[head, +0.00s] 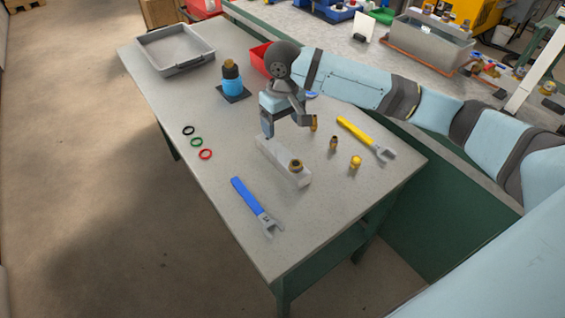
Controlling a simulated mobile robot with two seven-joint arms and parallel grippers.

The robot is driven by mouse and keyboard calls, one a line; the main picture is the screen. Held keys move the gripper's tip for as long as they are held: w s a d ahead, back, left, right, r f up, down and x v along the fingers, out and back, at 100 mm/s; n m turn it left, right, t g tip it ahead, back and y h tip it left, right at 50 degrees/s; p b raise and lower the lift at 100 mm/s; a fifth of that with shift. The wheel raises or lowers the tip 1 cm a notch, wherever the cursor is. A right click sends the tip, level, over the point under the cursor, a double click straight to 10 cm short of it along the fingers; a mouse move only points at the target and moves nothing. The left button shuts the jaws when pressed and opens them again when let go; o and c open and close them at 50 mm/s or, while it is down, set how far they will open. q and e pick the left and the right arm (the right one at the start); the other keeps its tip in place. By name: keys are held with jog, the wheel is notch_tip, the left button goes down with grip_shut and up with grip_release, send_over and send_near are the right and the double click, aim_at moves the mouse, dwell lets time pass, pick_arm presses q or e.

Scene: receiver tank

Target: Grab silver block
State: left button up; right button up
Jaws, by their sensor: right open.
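The silver block (274,156) is a long, light grey bar lying on the grey table. A brass fitting (295,166) sits at its near right end. My right gripper (285,124) is open, with its fingers pointing down above the far left end of the block. One finger shows by the block's far left end and the other further right. From this view I cannot tell whether either finger touches the block. My left gripper is not in view.
A blue wrench (252,203) and a yellow wrench (362,134) lie either side. Small brass parts (334,143) lie to the right. Three rings (196,142) lie left. The front left tabletop is clear.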

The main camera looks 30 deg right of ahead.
aim_at(282, 154)
notch_tip(282, 154, down, 14)
jog(key=shift+r+b, duration=0.2)
jog(key=shift+b, duration=0.5)
jog(key=c, duration=1.5)
jog(key=shift+w+r, duration=0.1)
jog(key=shift+r, duration=0.05)
grip_shut()
